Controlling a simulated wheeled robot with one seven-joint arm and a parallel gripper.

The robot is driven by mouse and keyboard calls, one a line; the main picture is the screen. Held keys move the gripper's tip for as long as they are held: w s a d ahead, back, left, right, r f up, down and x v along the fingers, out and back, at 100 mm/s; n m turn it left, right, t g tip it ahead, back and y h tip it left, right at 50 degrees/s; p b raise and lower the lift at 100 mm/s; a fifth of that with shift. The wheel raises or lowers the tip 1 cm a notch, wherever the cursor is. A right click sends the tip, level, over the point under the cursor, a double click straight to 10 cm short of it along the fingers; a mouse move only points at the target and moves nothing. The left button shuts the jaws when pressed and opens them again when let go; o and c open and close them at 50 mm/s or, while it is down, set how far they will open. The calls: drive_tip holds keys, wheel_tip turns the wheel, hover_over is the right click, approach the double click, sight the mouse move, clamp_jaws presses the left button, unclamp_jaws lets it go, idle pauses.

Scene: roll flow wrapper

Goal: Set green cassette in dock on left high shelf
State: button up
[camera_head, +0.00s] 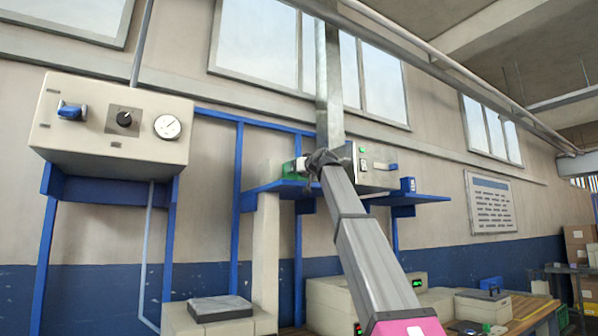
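A small green block (290,170), which looks like the green cassette, shows at the left part of a high blue shelf (262,187). A pale piece sits against its right side, beside my gripper (316,163). My arm reaches up and away, and its dark end is at shelf height, just right of the green block. The fingers are small and dark against the background. I cannot tell whether they touch or hold the block, or whether they are open. The dock is not clearly visible; my gripper covers part of that spot.
A grey box with controls (362,165) stands right of my gripper. A blue item (408,184) sits on the shelf's right part. A vertical metal duct (329,90) rises behind. A cream panel with gauge (115,125) is left. Boxes and machines fill the lower area.

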drive_tip(key=shift+r, duration=0.1)
drive_tip(key=v, duration=1.2)
